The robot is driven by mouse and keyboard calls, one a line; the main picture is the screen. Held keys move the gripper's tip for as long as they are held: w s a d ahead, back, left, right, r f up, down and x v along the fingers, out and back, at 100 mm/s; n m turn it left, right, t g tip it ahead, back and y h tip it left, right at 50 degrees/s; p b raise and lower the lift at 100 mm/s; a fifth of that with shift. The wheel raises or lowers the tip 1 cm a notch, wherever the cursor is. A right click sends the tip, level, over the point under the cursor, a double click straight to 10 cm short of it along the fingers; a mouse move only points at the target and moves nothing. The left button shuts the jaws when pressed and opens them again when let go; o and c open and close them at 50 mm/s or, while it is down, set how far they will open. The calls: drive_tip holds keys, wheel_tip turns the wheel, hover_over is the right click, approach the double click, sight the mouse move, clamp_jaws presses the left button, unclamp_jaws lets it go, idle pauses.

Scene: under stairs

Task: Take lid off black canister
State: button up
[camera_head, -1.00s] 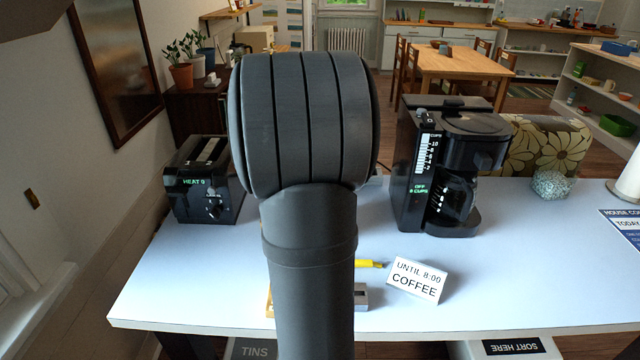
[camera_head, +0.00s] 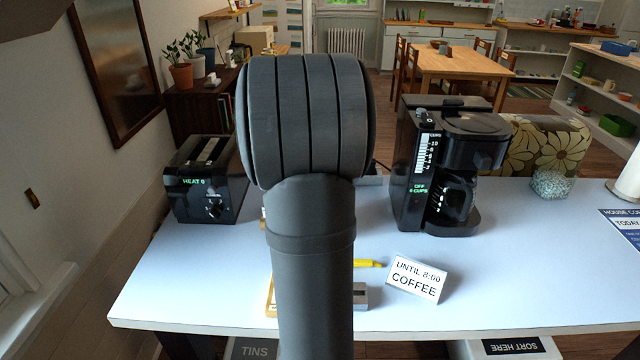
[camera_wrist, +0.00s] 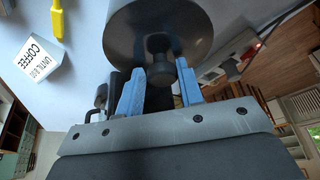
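In the wrist view, the black canister's dark round lid (camera_wrist: 150,20) with its small knob (camera_wrist: 159,72) is close in front of my gripper (camera_wrist: 160,68). My gripper's two blue fingers are apart, one on each side of the knob. Narrow gaps seem to show between the knob and the fingers, so I see no firm contact. The lid hides most of the canister's body. In the head view my own arm hides the canister and the gripper.
On the white table (camera_head: 540,270) stand a black toaster (camera_head: 205,180) at left, a black coffee maker (camera_head: 450,165) at right and a COFFEE sign (camera_head: 417,278) at the front. A yellow marker (camera_head: 368,263) lies beside the sign. The table's right part is mostly clear.

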drive_tip(key=shift+s+f, duration=0.1)
drive_tip(key=shift+f, duration=0.3)
drive_tip(key=c, duration=0.4)
drive_tip(key=o, duration=0.5)
drive_tip(key=shift+f, duration=0.1)
clamp_jaws()
drive_tip(key=shift+r, duration=1.35)
drive_tip(key=shift+r, duration=3.05)
